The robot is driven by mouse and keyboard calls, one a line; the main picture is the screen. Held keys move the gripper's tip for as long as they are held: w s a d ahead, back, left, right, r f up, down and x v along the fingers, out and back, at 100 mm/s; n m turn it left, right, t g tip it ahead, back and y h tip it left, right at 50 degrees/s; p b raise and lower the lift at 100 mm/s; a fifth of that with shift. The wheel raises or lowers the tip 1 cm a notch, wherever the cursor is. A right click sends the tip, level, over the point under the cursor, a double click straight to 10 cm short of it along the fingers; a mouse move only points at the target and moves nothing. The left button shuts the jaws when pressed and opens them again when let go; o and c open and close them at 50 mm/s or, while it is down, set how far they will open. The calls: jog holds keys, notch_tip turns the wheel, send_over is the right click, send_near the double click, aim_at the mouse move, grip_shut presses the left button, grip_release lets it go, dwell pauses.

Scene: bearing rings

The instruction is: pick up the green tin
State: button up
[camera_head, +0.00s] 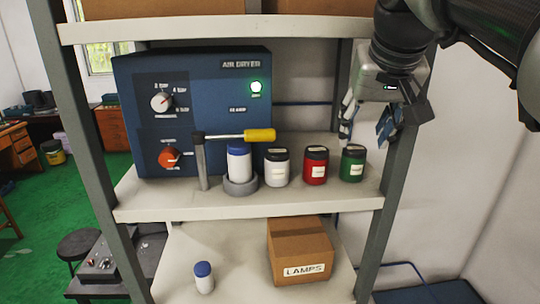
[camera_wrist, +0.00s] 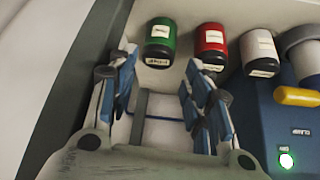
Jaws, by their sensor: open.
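The green tin (camera_head: 353,164) with a dark lid and white label stands upright at the right end of a row on the middle shelf. My gripper (camera_head: 367,132) is above the shelf at the right, over and close to the green tin, with its fingers spread and nothing between them. In the wrist view the green tin (camera_wrist: 160,38) lies just beyond the fingertips, roughly in line with the gap of my gripper (camera_wrist: 160,70). The tin is apart from the fingers as seen there.
The red tin (camera_head: 315,166) stands just left of the green one, then a white tin (camera_head: 276,168) and a blue-capped bottle (camera_head: 239,165) in a grey ring. The blue air dryer (camera_head: 220,90) is behind; a shelf post (camera_head: 385,190) is right.

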aim_at(356, 150)
jog(key=x, duration=0.8)
jog(key=shift+w+d, duration=0.15)
jog(key=shift+r, duration=0.1)
jog(key=shift+c, duration=0.6)
jog(key=c, duration=0.7)
